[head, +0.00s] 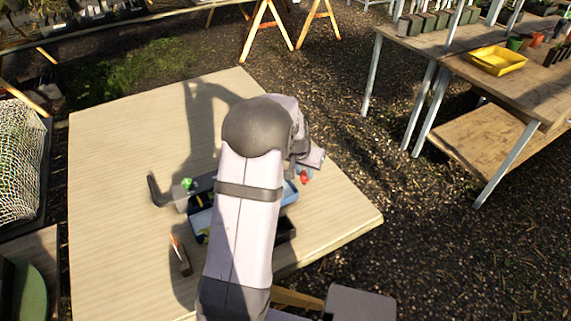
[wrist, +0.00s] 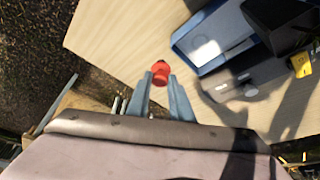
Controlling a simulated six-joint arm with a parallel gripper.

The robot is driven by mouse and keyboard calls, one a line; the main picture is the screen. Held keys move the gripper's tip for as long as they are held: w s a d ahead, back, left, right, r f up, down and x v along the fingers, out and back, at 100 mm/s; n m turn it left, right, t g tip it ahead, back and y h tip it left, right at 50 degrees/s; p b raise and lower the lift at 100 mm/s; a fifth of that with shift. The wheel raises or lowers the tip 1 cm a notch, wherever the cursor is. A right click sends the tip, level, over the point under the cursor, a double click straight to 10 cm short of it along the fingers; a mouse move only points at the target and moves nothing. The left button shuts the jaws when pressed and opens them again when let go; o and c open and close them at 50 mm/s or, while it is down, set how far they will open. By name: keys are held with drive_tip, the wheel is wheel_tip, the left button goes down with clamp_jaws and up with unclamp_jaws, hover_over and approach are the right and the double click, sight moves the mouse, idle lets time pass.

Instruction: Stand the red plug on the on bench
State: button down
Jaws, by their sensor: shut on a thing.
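The red plug (wrist: 160,72) is between the fingertips of my gripper (wrist: 160,80) in the wrist view. My gripper is shut on it. In the head view the red plug (head: 304,177) shows to the right of my arm, by the fingertips of my gripper (head: 304,171). The bench (head: 120,150) is a pale wooden top. The plug appears over the bench's right part; I cannot tell whether it touches the surface. My arm covers much of the bench's middle in the head view.
A blue tray (wrist: 188,42) and a grey block (wrist: 245,88) lie right of the gripper in the wrist view. A green piece (head: 187,183) sits at the grey block's left end. A small brown tool (head: 180,256) lies front left. The bench's left and back are clear.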

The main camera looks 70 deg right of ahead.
drive_tip(key=s+a+f+n, duration=0.1)
drive_tip(key=s+a+f, duration=0.1)
drive_tip(key=s+f, duration=0.2)
drive_tip(key=shift+s+t+p, duration=0.4)
drive_tip(key=shift+s+p, duration=0.05)
drive_tip(key=shift+s, duration=0.25)
drive_tip(key=shift+a+f+n, duration=0.1)
drive_tip(key=shift+n, duration=0.2)
drive_tip(key=shift+f+b, duration=0.3)
drive_tip(key=shift+f, duration=0.05)
drive_tip(key=shift+f+b, duration=1.7)
drive_tip(key=shift+f, duration=0.5)
drive_tip(key=shift+f+b, duration=0.35)
drive_tip(key=shift+f, duration=0.05)
drive_tip(key=c, duration=1.5)
unclamp_jaws()
